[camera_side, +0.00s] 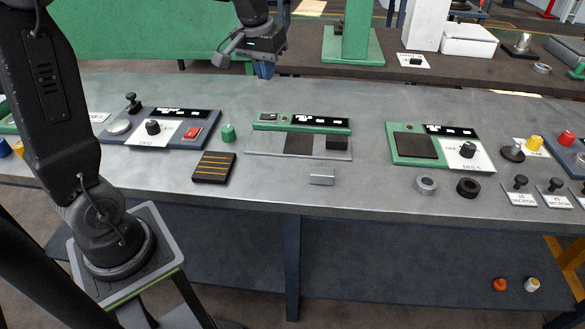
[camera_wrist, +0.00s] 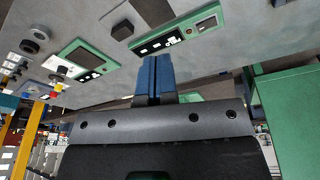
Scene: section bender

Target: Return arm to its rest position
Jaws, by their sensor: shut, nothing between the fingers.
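My gripper (camera_side: 264,70) hangs at the top of the side view, above the back edge of the grey workbench (camera_side: 290,205). Its blue fingers are together, with nothing between them, and they touch nothing. In the wrist view the shut blue fingers (camera_wrist: 153,78) show at the centre, with the bench and its devices behind them. The arm's middle links are cut off by the top of the side view.
Green-framed devices (camera_side: 300,122) (camera_side: 412,147) and a dark blue device (camera_side: 160,127) stand on the bench. A black striped block (camera_side: 214,167), a green knob (camera_side: 228,132) and a small metal block (camera_side: 322,177) lie in front. A green column (camera_side: 357,35) rises behind.

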